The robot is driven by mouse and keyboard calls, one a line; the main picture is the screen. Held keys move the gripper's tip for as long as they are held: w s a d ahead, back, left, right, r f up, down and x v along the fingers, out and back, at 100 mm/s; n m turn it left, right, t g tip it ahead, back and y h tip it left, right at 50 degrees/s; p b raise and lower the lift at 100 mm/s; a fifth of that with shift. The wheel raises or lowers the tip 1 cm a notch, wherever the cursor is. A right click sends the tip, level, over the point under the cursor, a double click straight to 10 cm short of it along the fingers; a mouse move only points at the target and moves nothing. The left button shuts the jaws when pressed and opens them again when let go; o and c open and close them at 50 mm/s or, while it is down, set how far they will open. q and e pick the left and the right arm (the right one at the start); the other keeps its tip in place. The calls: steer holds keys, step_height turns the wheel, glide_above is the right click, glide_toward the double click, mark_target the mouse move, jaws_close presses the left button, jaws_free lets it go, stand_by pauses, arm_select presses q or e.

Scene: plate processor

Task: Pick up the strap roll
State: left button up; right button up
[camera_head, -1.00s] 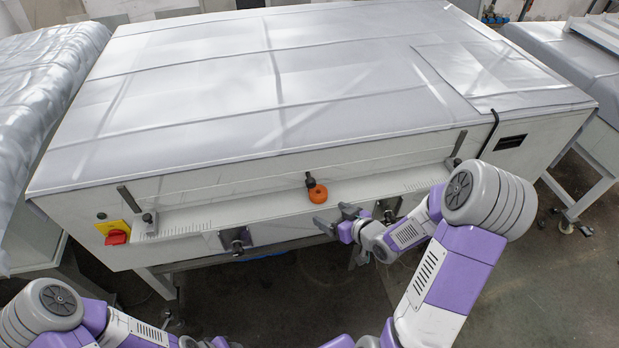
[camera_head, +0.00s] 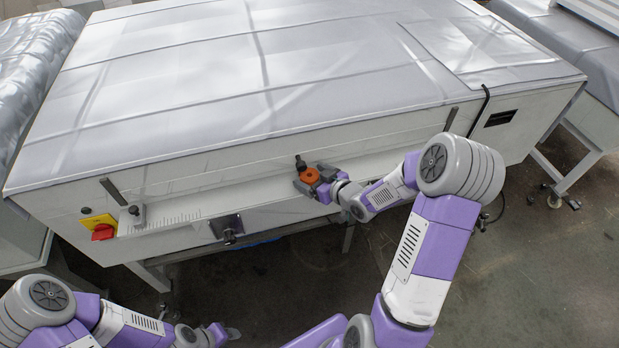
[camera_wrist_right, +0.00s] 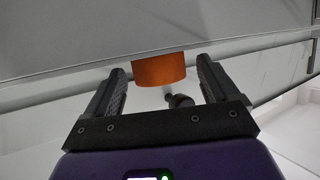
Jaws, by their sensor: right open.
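The strap roll (camera_head: 310,176) is a small orange ring on the front ledge of the large machine. It also shows in the right wrist view (camera_wrist_right: 159,70), between the far ends of the fingers. My right gripper (camera_head: 308,181) is open, with a finger on either side of the roll. In the wrist view gaps show between the roll and both fingers, so it is not gripped. My left gripper (camera_head: 226,335) is low at the bottom of the head view, away from the roll; its fingers are too small to read.
The machine (camera_head: 270,75) has a wide grey covered top and a narrow white front ledge (camera_head: 180,215). A dark knob (camera_head: 300,161) stands just behind the roll. A red and yellow switch (camera_head: 102,229) is on the front at left. Open floor lies in front.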

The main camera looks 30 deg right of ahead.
steer(key=c, duration=1.2)
